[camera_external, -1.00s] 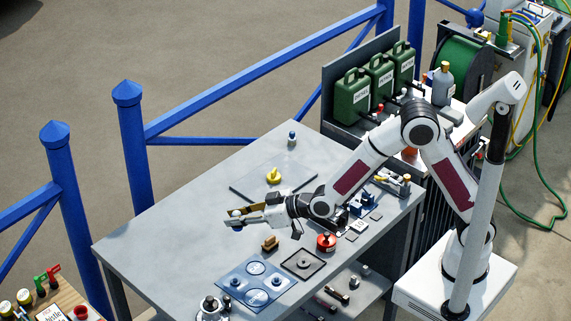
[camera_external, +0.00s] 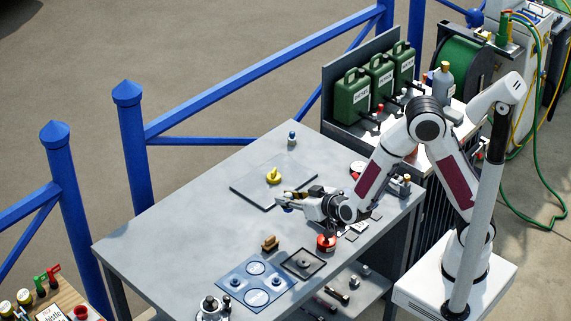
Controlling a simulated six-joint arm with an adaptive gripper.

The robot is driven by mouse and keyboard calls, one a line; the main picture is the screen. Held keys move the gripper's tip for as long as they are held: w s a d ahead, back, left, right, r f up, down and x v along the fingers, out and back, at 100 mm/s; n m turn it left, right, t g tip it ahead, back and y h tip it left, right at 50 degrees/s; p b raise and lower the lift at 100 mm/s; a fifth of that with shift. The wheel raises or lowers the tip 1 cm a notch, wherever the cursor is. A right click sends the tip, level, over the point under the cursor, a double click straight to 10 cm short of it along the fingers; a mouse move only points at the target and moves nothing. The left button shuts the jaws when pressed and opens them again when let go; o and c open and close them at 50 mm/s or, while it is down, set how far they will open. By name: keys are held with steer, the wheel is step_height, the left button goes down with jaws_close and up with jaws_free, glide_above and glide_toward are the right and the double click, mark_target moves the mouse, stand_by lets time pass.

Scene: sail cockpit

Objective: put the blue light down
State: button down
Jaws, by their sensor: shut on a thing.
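My gripper (camera_external: 284,201) is over the grey table, just below and right of the yellow piece in the picture. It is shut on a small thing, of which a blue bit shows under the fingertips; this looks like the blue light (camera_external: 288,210). It appears held above the table top, though the gap is hard to judge. The fingers hide most of it. Another small piece with a blue top (camera_external: 292,138) stands upright near the table's far edge.
The yellow piece (camera_external: 273,176) sits on a flat grey plate (camera_external: 248,188). A blue plate with round places (camera_external: 243,273), a dark square tray (camera_external: 303,263), a brown block (camera_external: 270,243) and a red round piece (camera_external: 326,242) are nearer. The table's left part (camera_external: 165,235) is clear.

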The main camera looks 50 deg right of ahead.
steer(key=shift+a+f, duration=0.1)
stand_by(0.3)
steer(key=shift+f, duration=2.85)
steer(key=shift+f, duration=2.05)
steer(key=shift+f, duration=0.15)
steer(key=c, duration=1.8)
jaws_free()
steer(key=shift+c, duration=0.2)
steer(key=shift+r, duration=0.2)
steer(key=shift+v, duration=3.7)
